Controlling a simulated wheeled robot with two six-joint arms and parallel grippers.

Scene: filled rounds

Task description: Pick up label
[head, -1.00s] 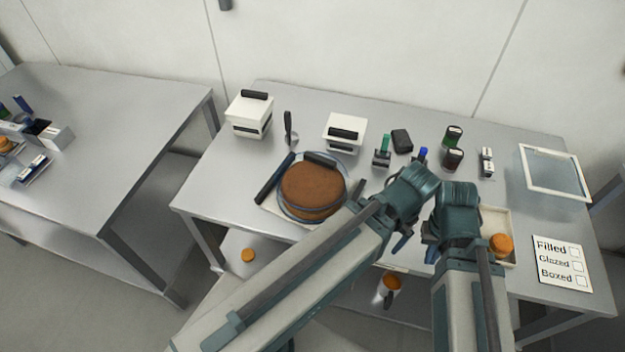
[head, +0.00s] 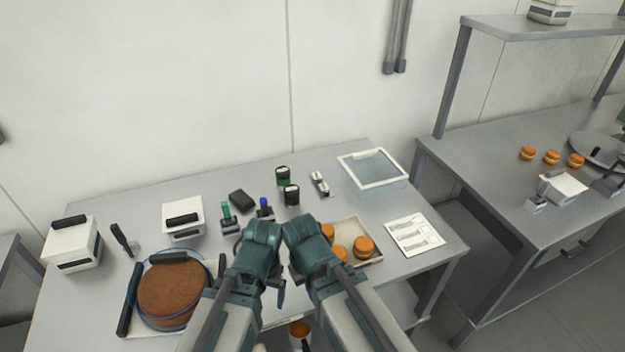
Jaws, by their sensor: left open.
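A white printed card (head: 414,233) with several text lines and boxes lies flat at the right end of the table. It is the only label-like sheet I see; I cannot tell for certain that it is the label. My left gripper (head: 262,238) is at the table's middle, left of the card and apart from it. It is open, though its fingers are mostly hidden by the wrist. My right gripper (head: 304,236) is close beside it, nearer the card. Its fingers are hidden, so I cannot tell its state.
A tray (head: 373,258) with orange-brown rounds sits between my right gripper and the card. A glass-topped frame (head: 372,169) lies behind the card. Stamps, including a green-handled one (head: 227,217), stand behind my grippers. A brown round cake (head: 172,294) is at left. Another table (head: 500,190) stands right.

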